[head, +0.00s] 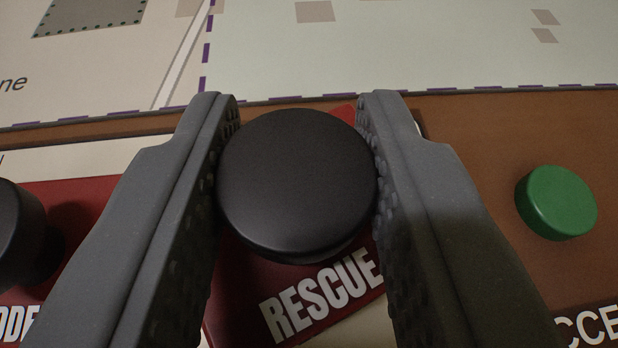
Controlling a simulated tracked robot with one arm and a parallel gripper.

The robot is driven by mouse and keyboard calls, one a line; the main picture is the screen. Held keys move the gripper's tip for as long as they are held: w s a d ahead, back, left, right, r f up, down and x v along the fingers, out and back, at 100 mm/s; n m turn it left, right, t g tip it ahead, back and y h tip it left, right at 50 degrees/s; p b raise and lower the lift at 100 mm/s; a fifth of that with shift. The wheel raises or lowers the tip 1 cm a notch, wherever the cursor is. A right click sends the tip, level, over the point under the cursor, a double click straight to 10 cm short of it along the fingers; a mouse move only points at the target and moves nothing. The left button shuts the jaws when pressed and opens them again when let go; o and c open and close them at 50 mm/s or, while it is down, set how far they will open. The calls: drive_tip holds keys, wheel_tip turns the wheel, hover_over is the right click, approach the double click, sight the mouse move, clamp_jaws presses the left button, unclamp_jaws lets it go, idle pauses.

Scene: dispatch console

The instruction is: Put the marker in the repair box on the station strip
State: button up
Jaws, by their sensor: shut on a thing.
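A round black knob-like piece (297,182) fills the middle of the head view. My gripper (298,165) is shut on it, with one grey textured finger against its left side and the other against its right side. Below and around the piece lies a red card or plate with the white word "RESCUE" (320,292); it looks tilted. Whether the piece touches the surface below cannot be told. No box labelled as a repair box shows in this view.
A green round button or piece (556,203) stands on the brown strip (480,125) at right. Another black piece (15,230) stands on a red panel at the left edge. Beyond a purple dashed line lies a pale map surface (400,50) with a grey dotted patch (88,14).

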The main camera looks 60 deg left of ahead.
drive_tip(key=shift+f, duration=0.55)
drive_tip(key=shift+f, duration=0.1)
drive_tip(key=o, duration=1)
